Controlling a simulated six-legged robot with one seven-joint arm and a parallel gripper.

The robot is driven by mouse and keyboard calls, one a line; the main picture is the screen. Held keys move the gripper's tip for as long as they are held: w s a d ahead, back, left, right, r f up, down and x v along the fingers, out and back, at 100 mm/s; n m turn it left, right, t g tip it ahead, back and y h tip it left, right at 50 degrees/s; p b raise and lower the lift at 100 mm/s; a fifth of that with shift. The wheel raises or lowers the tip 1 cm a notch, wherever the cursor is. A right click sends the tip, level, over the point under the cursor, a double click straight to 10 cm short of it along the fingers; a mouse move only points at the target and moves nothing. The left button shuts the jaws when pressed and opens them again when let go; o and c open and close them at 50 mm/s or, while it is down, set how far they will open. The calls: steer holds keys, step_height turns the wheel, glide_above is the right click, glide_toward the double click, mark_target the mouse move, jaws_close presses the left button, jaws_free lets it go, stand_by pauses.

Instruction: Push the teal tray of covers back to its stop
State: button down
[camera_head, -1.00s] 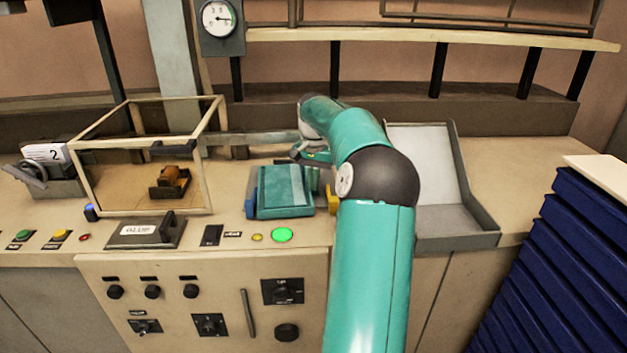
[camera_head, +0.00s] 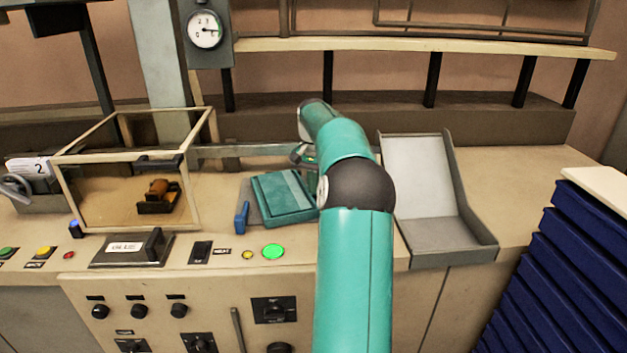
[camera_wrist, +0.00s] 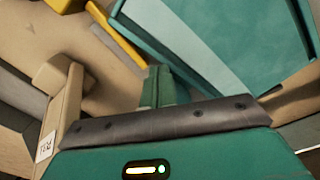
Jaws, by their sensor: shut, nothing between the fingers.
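The teal tray (camera_head: 281,198) lies on a grey bed on the bench, turned askew, with a paler teal strip across its top. Its near left corner stands apart from a blue upright piece (camera_head: 242,217). In the wrist view the tray (camera_wrist: 240,45) fills the upper right, and a yellow piece (camera_wrist: 118,36) lies beside its corner. My gripper (camera_head: 304,155) is at the tray's far right side, partly hidden by my arm. In the wrist view my gripper (camera_wrist: 158,85) is shut and empty, close to the tray's edge; I cannot tell whether it touches.
A framed clear box (camera_head: 130,195) with a brown object inside stands to the left. A grey open holder (camera_head: 437,235) stands right of my arm. Lit buttons, including a green one (camera_head: 273,251), line the front edge. Blue stacked drawers (camera_head: 560,265) stand at the right.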

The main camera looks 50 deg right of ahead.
step_height(320, 180, up, 14)
stand_by(0.6)
steer(key=shift+f, duration=0.1)
steer(key=c, duration=1.6)
jaws_free()
steer(key=shift+o, duration=1)
steer(key=shift+d+n, duration=0.15)
steer(key=shift+n, duration=0.15)
steer(key=n+t+h, duration=0.1)
steer(key=n, duration=0.1)
steer(key=n+t, duration=0.1)
steer(key=n, duration=0.1)
steer(key=s+n+t+h, duration=0.1)
steer(key=n, duration=0.2)
steer(key=shift+s+d+f+t+h, duration=0.1)
steer(key=shift+d+f+t+h, duration=0.05)
steer(key=shift+f+t+h, duration=0.2)
